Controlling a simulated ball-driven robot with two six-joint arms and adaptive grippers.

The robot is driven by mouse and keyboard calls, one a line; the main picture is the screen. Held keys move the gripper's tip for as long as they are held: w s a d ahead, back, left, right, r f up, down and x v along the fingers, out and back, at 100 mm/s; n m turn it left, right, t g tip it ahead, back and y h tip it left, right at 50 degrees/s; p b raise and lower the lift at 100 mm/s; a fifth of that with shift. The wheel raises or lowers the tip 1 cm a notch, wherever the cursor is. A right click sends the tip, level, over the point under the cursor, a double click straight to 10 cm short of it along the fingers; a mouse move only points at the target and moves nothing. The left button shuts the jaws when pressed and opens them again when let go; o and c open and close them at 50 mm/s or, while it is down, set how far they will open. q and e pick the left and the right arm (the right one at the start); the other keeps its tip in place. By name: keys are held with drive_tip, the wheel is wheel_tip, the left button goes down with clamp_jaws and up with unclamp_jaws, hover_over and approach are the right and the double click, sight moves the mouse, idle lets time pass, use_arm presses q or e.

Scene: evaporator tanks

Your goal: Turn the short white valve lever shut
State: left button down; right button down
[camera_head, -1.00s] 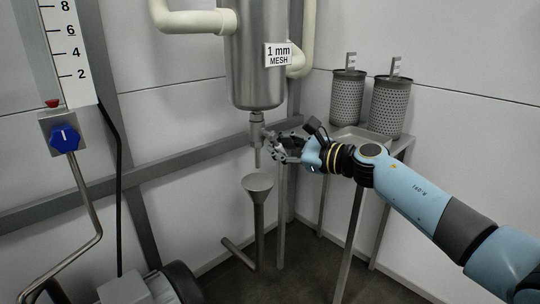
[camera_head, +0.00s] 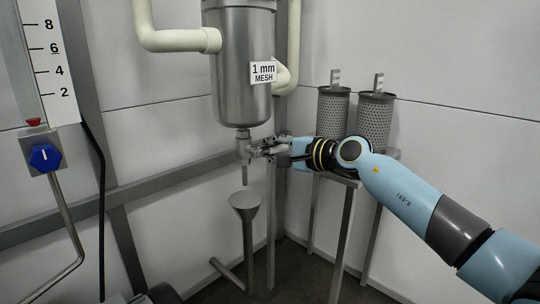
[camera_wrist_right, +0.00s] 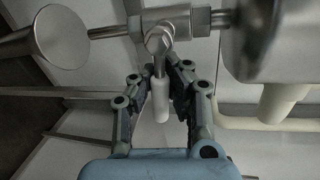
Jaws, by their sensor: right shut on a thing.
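The short white valve lever (camera_wrist_right: 161,100) shows in the right wrist view, sticking out from the metal valve body (camera_wrist_right: 165,28). My right gripper (camera_wrist_right: 163,78) has one finger on each side of it and is shut on it. In the head view my right gripper (camera_head: 266,148) is beside the valve (camera_head: 243,146) under the steel tank (camera_head: 242,85), and its fingers hide the lever. A thin outlet pipe points down from the valve. My left gripper is not in view.
A metal funnel (camera_head: 244,202) stands below the valve; its wide mouth also shows in the right wrist view (camera_wrist_right: 62,38). Two perforated baskets (camera_head: 332,112) stand on a small metal table behind my right arm. A blue knob (camera_head: 45,158) is at the far left.

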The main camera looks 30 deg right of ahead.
drive_tip(key=shift+n, duration=0.6)
drive_tip(key=shift+s, duration=0.1)
drive_tip(key=c, duration=1.3)
unclamp_jaws()
drive_tip(key=shift+d+r, duration=0.2)
drive_tip(key=shift+o, duration=0.4)
drive_tip(key=shift+a, duration=0.1)
drive_tip(key=shift+s, duration=0.1)
drive_tip(key=v, duration=1.2)
